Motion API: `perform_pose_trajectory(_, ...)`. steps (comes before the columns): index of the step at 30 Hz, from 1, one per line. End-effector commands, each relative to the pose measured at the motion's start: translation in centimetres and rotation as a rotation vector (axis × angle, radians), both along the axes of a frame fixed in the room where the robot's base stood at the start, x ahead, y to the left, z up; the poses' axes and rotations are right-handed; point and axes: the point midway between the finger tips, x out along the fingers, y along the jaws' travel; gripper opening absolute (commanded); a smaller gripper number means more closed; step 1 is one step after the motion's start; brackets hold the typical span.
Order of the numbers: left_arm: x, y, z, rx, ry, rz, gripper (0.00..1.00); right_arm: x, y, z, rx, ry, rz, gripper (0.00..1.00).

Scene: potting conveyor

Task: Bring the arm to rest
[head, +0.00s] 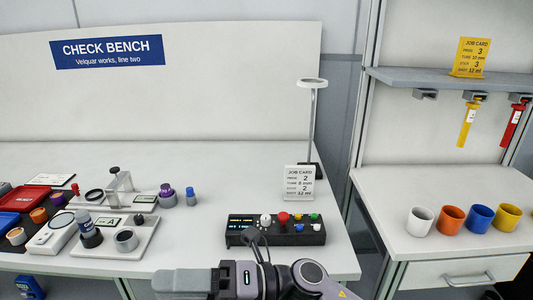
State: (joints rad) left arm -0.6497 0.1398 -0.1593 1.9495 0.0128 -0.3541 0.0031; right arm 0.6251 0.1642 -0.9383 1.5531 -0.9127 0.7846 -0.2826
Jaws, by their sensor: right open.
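My right arm (310,279) comes in at the bottom of the head view, in front of the check bench's front edge. Its gripper (165,281) points left, with pale grey fingers low in the picture. The gripper is open, and nothing shows between its fingers. Their lower part is cut off by the picture's edge. My left gripper is not in view.
A black control box (276,231) with coloured knobs stands behind my arm, close to it in the picture. A lamp (313,130) and a white job card (299,183) stand behind it. Instruments (115,230) crowd the bench's left. Several cups (450,219) stand right.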

Motion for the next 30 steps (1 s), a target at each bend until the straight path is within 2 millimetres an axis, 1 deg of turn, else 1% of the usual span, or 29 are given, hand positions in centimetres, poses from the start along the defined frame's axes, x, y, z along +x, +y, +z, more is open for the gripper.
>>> perform_pose_trajectory(1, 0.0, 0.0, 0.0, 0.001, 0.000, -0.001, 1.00, 0.7, -0.7, 0.0, 0.063, 0.117, -0.061, 0.52)
perform_pose_trajectory(3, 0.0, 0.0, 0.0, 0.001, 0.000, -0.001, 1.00, 2.0, -2.0, 0.0, 0.142, 0.267, -0.148, 0.52)
perform_pose_trajectory(5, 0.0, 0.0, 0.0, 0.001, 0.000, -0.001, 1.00, 3.2, -3.3, -0.4, 0.205, 0.400, -0.223, 0.52)
perform_pose_trajectory(8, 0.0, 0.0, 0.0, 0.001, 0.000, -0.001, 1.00, 5.1, -6.1, -2.0, 0.299, 0.624, -0.350, 0.52)
perform_pose_trajectory(11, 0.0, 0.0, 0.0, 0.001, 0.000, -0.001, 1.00, 6.6, -9.4, -4.7, 0.384, 0.847, -0.479, 0.52)
perform_pose_trajectory(12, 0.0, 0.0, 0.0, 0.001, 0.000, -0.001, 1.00, 7.0, -10.8, -6.0, 0.414, 0.935, -0.531, 0.52)
perform_pose_trajectory(14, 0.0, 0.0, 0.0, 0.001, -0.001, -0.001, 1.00, 7.4, -13.0, -8.3, 0.457, 1.070, -0.609, 0.52)
perform_pose_trajectory(16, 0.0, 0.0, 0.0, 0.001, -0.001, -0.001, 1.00, 7.3, -15.7, -11.2, 0.504, 1.223, -0.699, 0.52)
perform_pose_trajectory(19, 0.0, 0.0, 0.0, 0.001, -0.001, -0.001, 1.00, 6.3, -19.6, -15.8, 0.565, 1.442, -0.831, 0.52)
perform_pose_trajectory(22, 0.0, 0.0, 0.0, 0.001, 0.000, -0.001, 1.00, 4.1, -23.5, -20.5, 0.620, 1.655, -0.963, 0.52)
perform_pose_trajectory(24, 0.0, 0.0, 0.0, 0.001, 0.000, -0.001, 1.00, 1.9, -26.0, -23.5, 0.653, 1.798, -1.053, 0.52)
perform_pose_trajectory(26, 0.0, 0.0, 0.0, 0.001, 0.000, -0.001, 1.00, -0.2, -27.9, -25.8, 0.677, 1.907, -1.123, 0.52)
perform_pose_trajectory(27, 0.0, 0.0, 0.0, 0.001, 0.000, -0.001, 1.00, -1.6, -29.0, -27.2, 0.691, 1.973, -1.166, 0.52)
perform_pose_trajectory(30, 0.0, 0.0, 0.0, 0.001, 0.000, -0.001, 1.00, -4.6, -31.1, -29.6, 0.718, 2.102, -1.253, 0.52)
